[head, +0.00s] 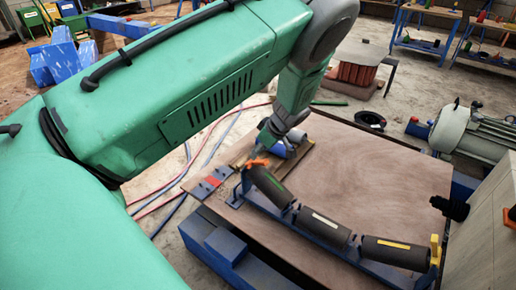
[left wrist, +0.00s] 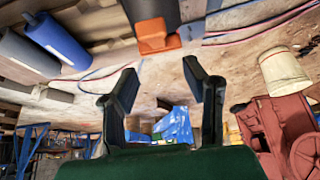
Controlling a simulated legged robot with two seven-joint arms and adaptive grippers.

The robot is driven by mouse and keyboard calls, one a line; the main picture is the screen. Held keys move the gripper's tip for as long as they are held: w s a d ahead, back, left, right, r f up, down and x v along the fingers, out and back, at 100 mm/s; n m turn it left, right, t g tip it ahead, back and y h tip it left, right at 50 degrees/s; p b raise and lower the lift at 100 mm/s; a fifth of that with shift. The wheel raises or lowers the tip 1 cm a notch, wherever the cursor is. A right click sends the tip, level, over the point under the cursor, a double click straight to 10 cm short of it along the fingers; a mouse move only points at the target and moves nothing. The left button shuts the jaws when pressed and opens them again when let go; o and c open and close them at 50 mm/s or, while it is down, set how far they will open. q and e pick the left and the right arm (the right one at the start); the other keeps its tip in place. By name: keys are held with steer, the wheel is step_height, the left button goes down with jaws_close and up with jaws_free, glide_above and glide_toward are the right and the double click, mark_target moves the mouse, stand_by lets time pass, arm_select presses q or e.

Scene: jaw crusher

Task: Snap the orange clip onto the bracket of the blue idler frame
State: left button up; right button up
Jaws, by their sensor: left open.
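The blue idler frame (head: 322,245) lies across the wooden board and carries three dark rollers (head: 325,228). The orange clip (head: 257,162) is at the top of the bracket at the frame's left end, beside the first roller. In the left wrist view the clip (left wrist: 157,38) shows at the top centre, close to the end of a dark roller (left wrist: 150,10). I cannot tell whether it is fully seated. My left gripper (head: 266,142) is just above and behind the clip. Its fingers (left wrist: 161,74) are open and empty, apart from the clip. My right gripper is not in view.
A blue roller (head: 280,148) lies close behind my left gripper. A yellow piece (head: 435,250) stands at the frame's right end. A grey motor (head: 470,132) stands to the right. The board (head: 380,172) is clear behind the rollers.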

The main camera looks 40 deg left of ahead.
arm_select(q)
steer(key=v, duration=1)
